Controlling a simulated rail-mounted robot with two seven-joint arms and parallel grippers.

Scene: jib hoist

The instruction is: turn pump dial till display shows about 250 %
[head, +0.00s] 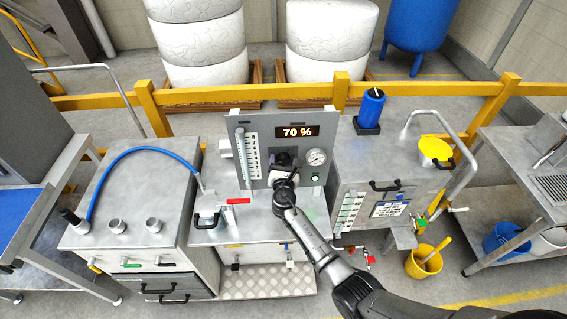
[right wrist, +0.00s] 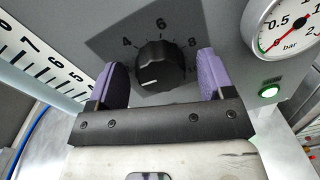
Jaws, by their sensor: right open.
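The pump display (head: 297,132) reads 70 % in the head view, at the top of a grey panel (head: 255,122). The pump dial (right wrist: 161,66) is a black ribbed knob with a white pointer line, seen in the right wrist view. The pointer is towards the lower left, and the numbers 4, 6 and 8 show around the top. My right gripper (right wrist: 163,82) is open, with one purple finger on each side of the dial; I cannot tell if they touch it. In the head view my right gripper (head: 284,172) hides the dial. My left gripper is not in view.
A pressure gauge (head: 316,157) sits right of the dial, with a lit green button (right wrist: 269,91) below it. A scale tube (head: 247,155) stands at the panel's left. A cabinet with a yellow bowl (head: 435,150) stands to the right.

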